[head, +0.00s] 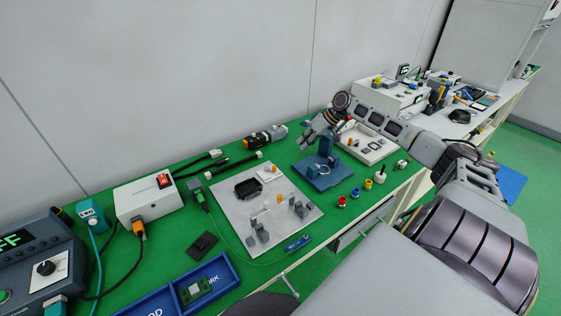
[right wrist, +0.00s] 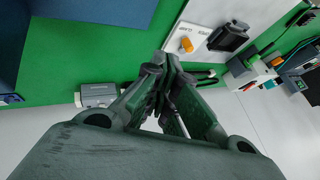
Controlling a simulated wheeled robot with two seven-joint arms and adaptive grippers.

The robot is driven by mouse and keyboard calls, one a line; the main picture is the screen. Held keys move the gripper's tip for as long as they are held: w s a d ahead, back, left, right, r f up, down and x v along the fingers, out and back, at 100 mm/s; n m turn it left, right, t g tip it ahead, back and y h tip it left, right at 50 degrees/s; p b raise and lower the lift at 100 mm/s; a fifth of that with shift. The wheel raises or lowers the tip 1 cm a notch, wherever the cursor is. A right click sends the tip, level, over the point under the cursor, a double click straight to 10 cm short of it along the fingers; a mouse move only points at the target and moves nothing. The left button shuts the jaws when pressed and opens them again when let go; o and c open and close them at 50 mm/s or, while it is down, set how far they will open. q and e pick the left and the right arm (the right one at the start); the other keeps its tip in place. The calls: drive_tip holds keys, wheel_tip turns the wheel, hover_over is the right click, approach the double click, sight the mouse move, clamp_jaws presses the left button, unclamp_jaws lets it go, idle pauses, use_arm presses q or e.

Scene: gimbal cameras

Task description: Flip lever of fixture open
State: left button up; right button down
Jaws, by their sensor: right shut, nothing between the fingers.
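The blue fixture (head: 312,178), with a flat base and an upright block, stands on the green bench in the head view. A small pale part sits on its base; I cannot clearly tell the lever apart. My right gripper (head: 307,142) is by the upper left of the upright block, with its fingers shut and empty. In the right wrist view the shut fingertips (right wrist: 168,68) meet with nothing between them. Blue surfaces, likely the fixture (right wrist: 110,8), fill the upper left there. Whether the fingers touch the fixture cannot be told. My left gripper is not in view.
A light plate (head: 228,212) with clamps, an orange knob and a black tray lies left of the fixture; it also shows in the wrist view (right wrist: 200,60). A white tray (head: 376,155) stands behind right. Coloured small parts (head: 341,201) lie in front right.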

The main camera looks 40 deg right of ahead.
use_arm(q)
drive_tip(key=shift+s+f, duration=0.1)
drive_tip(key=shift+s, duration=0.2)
